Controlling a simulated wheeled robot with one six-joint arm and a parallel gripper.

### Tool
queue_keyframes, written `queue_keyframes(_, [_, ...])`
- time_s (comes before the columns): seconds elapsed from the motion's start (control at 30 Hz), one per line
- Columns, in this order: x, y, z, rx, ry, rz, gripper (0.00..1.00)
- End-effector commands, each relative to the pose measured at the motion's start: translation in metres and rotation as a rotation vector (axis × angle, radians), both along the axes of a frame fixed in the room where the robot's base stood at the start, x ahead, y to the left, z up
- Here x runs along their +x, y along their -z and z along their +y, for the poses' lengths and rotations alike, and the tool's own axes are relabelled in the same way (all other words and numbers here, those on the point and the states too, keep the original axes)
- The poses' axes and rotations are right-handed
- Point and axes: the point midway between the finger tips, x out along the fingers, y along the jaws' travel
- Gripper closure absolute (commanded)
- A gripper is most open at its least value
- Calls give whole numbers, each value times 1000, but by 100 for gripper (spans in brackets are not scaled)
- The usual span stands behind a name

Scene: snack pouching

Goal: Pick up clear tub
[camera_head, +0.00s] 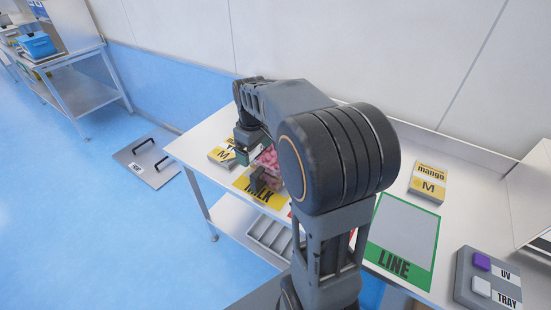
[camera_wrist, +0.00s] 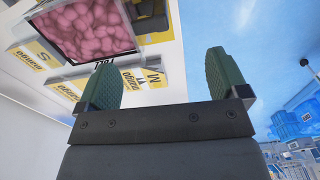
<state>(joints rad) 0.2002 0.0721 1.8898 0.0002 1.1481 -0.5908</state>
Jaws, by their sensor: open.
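The clear tub (camera_head: 267,158), filled with pink pieces, stands on the white table just beyond my arm. My arm partly hides it in the head view. In the wrist view the tub (camera_wrist: 92,30) shows at the upper left, with its pink contents seen through it. My gripper (camera_wrist: 163,72) has its two green fingers spread wide with nothing between them. In the head view my gripper (camera_head: 243,150) is beside the tub, on its left. I cannot tell whether a finger touches the tub.
A yellow mango box (camera_head: 221,155) lies left of my gripper. A grey tray (camera_head: 270,237) sits below.

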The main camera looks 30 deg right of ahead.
Motion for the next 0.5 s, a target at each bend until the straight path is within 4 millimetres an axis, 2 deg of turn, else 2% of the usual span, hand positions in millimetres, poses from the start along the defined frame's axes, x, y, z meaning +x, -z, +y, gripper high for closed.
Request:
queue_keyframes(0.07, [8,0,-7,3,-22,19,7])
queue_keyframes(0.17, [13,11,-12,7,-38,34,7])
queue_keyframes(0.5, [13,69,-15,6,-40,35,7])
